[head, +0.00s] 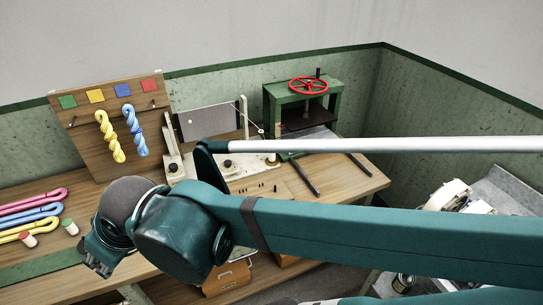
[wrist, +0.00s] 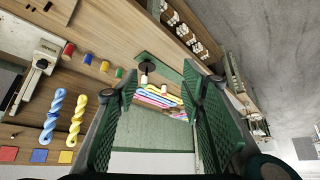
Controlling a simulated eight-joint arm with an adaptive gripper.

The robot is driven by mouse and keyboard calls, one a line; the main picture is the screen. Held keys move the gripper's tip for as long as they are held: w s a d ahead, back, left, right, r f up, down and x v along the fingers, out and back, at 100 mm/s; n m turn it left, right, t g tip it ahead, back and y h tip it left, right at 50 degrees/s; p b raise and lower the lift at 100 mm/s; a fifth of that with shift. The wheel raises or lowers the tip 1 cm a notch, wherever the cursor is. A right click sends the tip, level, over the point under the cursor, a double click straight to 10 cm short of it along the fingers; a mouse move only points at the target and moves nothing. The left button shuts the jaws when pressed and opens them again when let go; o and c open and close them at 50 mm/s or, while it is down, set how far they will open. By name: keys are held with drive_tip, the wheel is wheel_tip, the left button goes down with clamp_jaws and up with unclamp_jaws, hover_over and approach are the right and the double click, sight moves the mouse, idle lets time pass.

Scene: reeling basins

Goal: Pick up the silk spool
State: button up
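Small thread spools stand on the wooden bench; I cannot tell which one is the silk spool. In the head view, one pale spool with a red and green top (head: 28,240) stands at the left and a similar one (head: 70,227) stands nearer my gripper (head: 98,262). A small pale piece (wrist: 144,79) shows between the fingers, farther off. My gripper (wrist: 160,78) is open and empty, with its fingers wide apart. My arm hides part of the bench.
Pink, blue and yellow skeins (head: 32,217) lie on the left. A pegboard (head: 82,137) holds a yellow skein (head: 109,136) and a blue skein (head: 140,127). A reeling device (head: 235,165) and a green press with a red wheel (head: 308,86) stand behind my arm.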

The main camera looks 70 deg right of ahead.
idle(0.3)
drive_tip(key=w+d+f+m+g+h+p, duration=0.1)
drive_tip(key=w+d+m, duration=0.2)
drive_tip(key=d, duration=0.9)
drive_tip(key=w+d+m+g+h, duration=0.1)
drive_tip(key=w+d+m+h, duration=0.15)
drive_tip(key=d, duration=0.95)
drive_tip(key=w+d+f+m+g+h+p, duration=0.1)
drive_tip(key=w+d+m, duration=0.3)
drive_tip(key=d, duration=0.9)
drive_tip(key=m+g+p, duration=0.1)
drive_tip(key=m+g, duration=0.3)
drive_tip(key=m, duration=0.5)
hover_over(271, 150)
drive_tip(key=a, duration=0.2)
wheel_tip(271, 150, down, 15)
drive_tip(key=shift+a+f+n, duration=0.15)
drive_tip(key=shift+a+n, duration=0.1)
drive_tip(key=shift+x, duration=1.3)
